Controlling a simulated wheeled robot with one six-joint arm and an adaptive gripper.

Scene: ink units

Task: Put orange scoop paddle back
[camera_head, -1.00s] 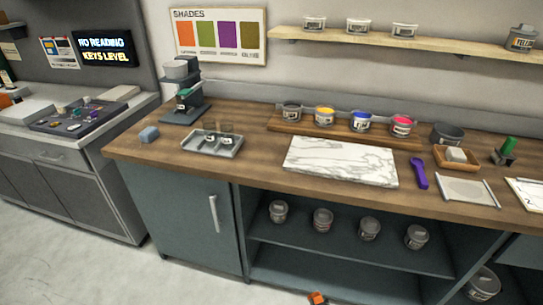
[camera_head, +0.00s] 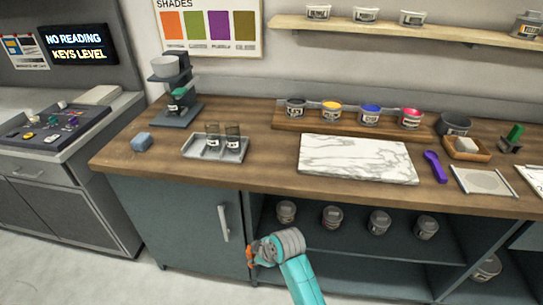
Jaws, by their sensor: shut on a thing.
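My gripper (camera_head: 262,249) shows at the bottom centre, in front of the cabinet below the counter, at the end of my teal arm. It is small and partly hidden by my grey wrist joint. An orange piece (camera_head: 249,257) shows at its left end; this looks like the orange scoop paddle, shut in the jaws, but its full shape is hidden. A purple scoop paddle (camera_head: 435,167) lies on the wooden counter (camera_head: 270,165), just right of the white marble slab (camera_head: 358,158).
Open ink tins, including a yellow one (camera_head: 332,111), stand in a wooden rack (camera_head: 285,123) behind the slab. Several tins stand on the under-counter shelf. Counter between tray and slab is clear.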

